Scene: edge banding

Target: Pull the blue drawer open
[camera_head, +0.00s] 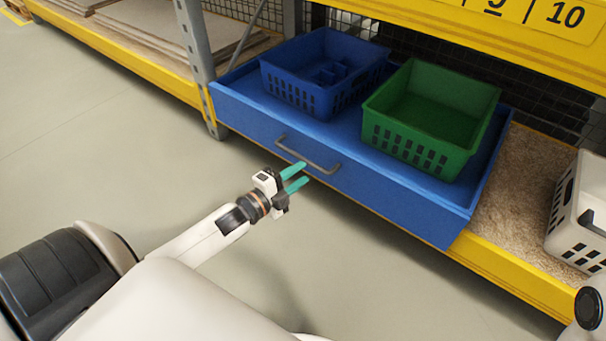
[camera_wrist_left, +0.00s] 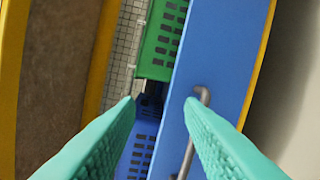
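The blue drawer (camera_head: 378,190) sits in the rack, with its front panel facing me and its tray holding two bins. A grey bar handle (camera_head: 306,157) is fixed on that panel, left of its middle. My left gripper (camera_head: 303,176) is open, its two teal fingers pointing at the panel near the handle. In the left wrist view the fingers (camera_wrist_left: 160,101) stand apart with nothing between their tips. There the handle (camera_wrist_left: 189,150) shows beside the right finger, against the blue panel (camera_wrist_left: 228,60). My right gripper is out of view.
A blue bin (camera_head: 315,75) and a green bin (camera_head: 425,125) stand in the drawer. A white crate (camera_head: 580,215) is on the shelf to the right. A grey post (camera_head: 197,50) rises at the drawer's left end. The floor (camera_head: 110,140) in front is clear.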

